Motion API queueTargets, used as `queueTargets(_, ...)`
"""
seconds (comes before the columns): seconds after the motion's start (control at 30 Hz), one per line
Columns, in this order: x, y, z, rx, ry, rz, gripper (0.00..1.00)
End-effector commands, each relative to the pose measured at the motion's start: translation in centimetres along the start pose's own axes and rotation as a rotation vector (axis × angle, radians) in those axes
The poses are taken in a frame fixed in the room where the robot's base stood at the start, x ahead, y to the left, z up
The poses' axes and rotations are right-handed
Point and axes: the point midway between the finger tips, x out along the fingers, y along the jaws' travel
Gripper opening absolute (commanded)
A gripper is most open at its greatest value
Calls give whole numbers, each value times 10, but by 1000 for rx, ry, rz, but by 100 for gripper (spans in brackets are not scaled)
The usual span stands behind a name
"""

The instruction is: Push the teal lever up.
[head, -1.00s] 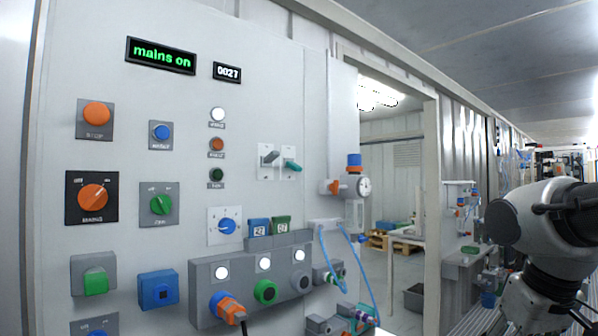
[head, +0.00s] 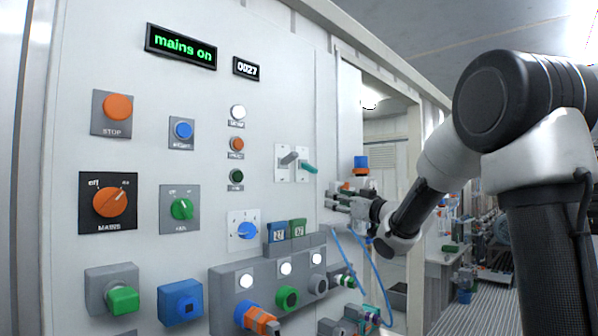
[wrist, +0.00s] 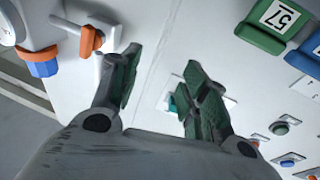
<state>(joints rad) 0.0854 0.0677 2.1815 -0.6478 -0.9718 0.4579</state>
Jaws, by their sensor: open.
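The teal lever (head: 309,168) sticks out from a white plate on the panel, right of a grey lever (head: 289,158) on a similar plate. In the head view it juts to the right and tilts slightly down. My gripper (head: 335,195) is open and empty, a little below and right of the teal lever, and apart from it. In the wrist view my gripper (wrist: 163,62) shows two spread fingers facing the panel. A small part of the teal lever (wrist: 172,104) shows beside the right finger, which hides the rest.
Blue hoses (head: 372,275) hang under my gripper.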

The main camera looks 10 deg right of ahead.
Motion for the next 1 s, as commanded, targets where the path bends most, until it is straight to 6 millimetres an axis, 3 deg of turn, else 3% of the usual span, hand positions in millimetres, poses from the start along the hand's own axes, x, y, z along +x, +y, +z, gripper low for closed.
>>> queueTargets(0.03,1,-12,-20,11,72,-52,45)
queueTargets(0.1,-1,-26,-41,35,154,-115,45)
queueTargets(0.23,-4,-39,-60,72,231,-172,45)
queueTargets(0.37,7,-42,-66,91,239,-178,45)
queueTargets(0.7,58,-50,-78,89,238,-176,45)
queueTargets(1.0,68,-51,-80,89,236,-174,45)
